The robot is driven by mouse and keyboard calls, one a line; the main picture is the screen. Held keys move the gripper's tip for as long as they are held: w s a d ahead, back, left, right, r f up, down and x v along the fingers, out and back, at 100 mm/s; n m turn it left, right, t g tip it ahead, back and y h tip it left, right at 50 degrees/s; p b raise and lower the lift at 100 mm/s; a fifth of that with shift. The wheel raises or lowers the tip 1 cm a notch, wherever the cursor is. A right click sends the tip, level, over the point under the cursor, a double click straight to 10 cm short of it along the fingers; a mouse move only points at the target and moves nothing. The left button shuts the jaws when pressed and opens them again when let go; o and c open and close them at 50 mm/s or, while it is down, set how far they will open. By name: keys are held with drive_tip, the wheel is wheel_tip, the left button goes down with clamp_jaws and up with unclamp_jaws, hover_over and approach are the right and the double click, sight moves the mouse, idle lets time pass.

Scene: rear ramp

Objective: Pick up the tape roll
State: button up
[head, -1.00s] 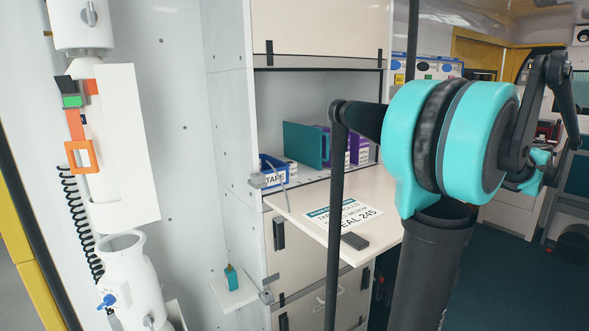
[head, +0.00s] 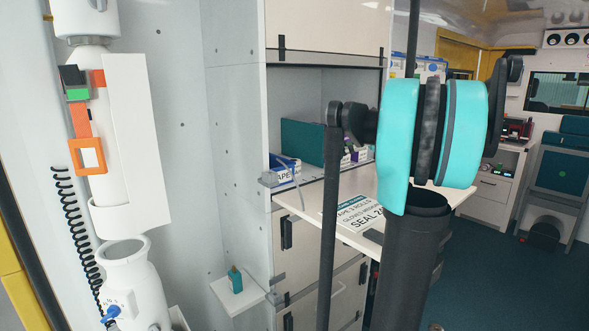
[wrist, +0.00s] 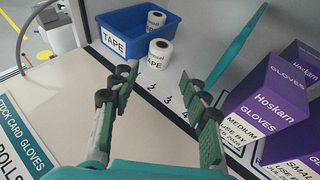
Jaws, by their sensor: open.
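A white tape roll (wrist: 160,52) stands upright on the shelf in the wrist view, just in front of a blue bin labelled TAPE (wrist: 114,40). A second white roll (wrist: 155,20) stands inside the bin. My gripper (wrist: 157,78) is open and empty, its two fingers pointing towards the roll outside the bin. That roll appears beyond the fingertips, roughly between them, with a gap. The blue bin also shows in the head view (head: 285,175), but the rolls and my gripper cannot be made out there.
Purple glove boxes (wrist: 268,95) stand to the right of my gripper, and a teal panel (wrist: 236,47) leans behind. A stock card (wrist: 15,140) lies on the pale worktop (wrist: 65,95). In the head view, a small ledge (head: 240,292) holds a teal bottle (head: 235,278).

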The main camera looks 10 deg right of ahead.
drive_tip(key=x, duration=0.7)
drive_tip(key=shift+w+d+f, duration=0.1)
drive_tip(key=shift+w+d, duration=0.05)
drive_tip(key=shift+w, duration=0.25)
drive_tip(key=shift+s+x, duration=0.15)
drive_tip(key=shift+x, duration=1.25)
drive_tip(key=shift+s+x, duration=0.15)
drive_tip(key=shift+x, duration=1.2)
drive_tip(key=shift+f, duration=0.2)
drive_tip(key=shift+c, duration=0.3)
drive_tip(key=c, duration=0.6)
drive_tip(key=shift+r, duration=0.1)
